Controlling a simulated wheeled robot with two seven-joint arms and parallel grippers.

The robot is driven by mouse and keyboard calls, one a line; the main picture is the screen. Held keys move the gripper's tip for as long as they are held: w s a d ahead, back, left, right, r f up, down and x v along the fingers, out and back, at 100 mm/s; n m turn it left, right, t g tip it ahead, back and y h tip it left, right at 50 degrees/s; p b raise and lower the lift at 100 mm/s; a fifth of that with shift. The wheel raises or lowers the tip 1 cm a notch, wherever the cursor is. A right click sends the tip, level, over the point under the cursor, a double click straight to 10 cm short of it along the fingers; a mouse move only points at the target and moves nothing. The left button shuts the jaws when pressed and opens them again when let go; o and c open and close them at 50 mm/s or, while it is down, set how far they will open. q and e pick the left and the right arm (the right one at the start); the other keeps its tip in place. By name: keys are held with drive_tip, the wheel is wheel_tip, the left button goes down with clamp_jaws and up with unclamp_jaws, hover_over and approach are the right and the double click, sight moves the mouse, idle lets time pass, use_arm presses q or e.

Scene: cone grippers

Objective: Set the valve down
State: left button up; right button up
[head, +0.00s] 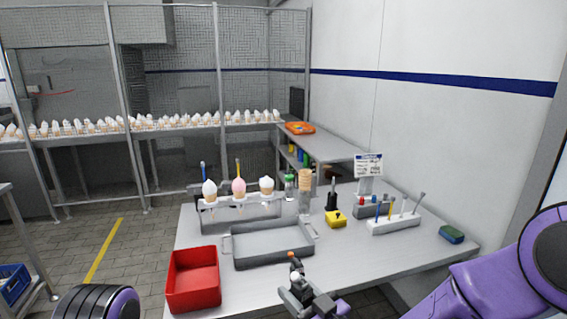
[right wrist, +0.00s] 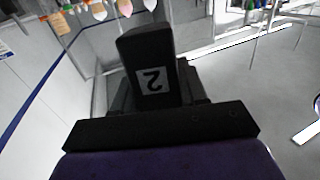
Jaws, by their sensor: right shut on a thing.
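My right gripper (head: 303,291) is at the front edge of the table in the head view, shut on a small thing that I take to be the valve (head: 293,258). The valve shows an orange tip and a pale rounded part just beyond the fingers; the rest is hidden by the gripper. It appears to be held near the tray's front side, and I cannot tell its height above the table. In the right wrist view a black finger marked 2 (right wrist: 153,80) hides the valve. My left gripper is out of view.
The table's right front is clear.

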drive_tip(key=s+d+f+m+t+h, duration=0.1)
drive_tip(key=s+d+f+m+h, duration=0.1)
drive_tip(key=d+h, duration=0.3)
drive_tip(key=s+d+f+m+t+h, duration=0.2)
drive_tip(key=d+f+m+h, duration=0.3)
drive_tip(key=d, duration=0.7)
drive_tip(key=shift+f+h, duration=0.25)
drive_tip(key=shift+h, duration=0.05)
drive_tip(key=shift+s, duration=0.1)
